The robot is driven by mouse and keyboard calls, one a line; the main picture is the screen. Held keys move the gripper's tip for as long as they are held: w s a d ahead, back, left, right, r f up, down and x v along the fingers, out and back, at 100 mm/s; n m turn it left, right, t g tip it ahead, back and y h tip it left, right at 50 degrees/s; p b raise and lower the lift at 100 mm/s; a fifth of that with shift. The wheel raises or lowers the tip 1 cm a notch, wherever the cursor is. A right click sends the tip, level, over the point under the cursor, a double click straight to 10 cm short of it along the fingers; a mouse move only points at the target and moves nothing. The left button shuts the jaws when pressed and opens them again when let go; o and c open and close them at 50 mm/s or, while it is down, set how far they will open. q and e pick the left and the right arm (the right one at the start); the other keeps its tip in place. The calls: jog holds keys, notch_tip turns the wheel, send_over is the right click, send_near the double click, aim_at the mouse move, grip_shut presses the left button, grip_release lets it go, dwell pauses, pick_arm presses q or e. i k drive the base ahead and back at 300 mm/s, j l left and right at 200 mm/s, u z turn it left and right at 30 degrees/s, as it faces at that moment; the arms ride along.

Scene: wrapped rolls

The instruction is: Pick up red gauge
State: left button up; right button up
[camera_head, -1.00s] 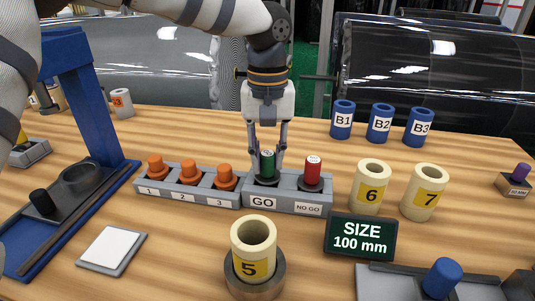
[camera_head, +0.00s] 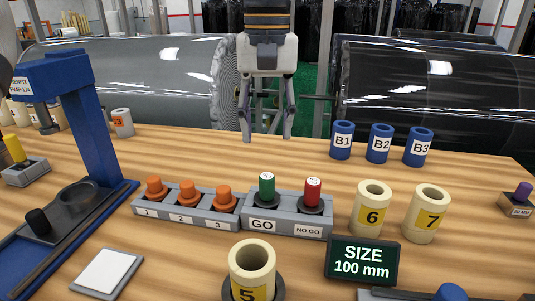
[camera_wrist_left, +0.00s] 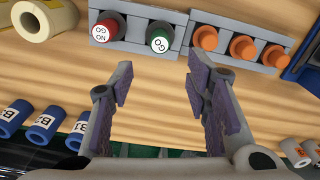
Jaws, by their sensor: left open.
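The red gauge (camera_head: 312,191) stands upright in the NO GO side of a grey holder (camera_head: 288,224). The green gauge (camera_head: 267,187) stands upright in the GO side, to its left. In the left wrist view the red gauge (camera_wrist_left: 108,29) is at the top left and the green gauge (camera_wrist_left: 159,40) is to its right. My left gripper (camera_head: 266,138) is open and empty, raised above and behind the holder, apart from both gauges. It also shows open in the left wrist view (camera_wrist_left: 162,85). My right gripper is not in view.
Cream rolls 6 (camera_head: 371,208) and 7 (camera_head: 426,213) stand right of the holder, and roll 5 (camera_head: 252,268) stands in front. Blue rolls (camera_head: 380,143) stand behind. An orange-peg rack (camera_head: 187,208) adjoins the holder's left. A SIZE 100 mm sign (camera_head: 362,259) stands front right.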

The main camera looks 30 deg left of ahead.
aim_at(310, 203)
jog(key=k, duration=1.5)
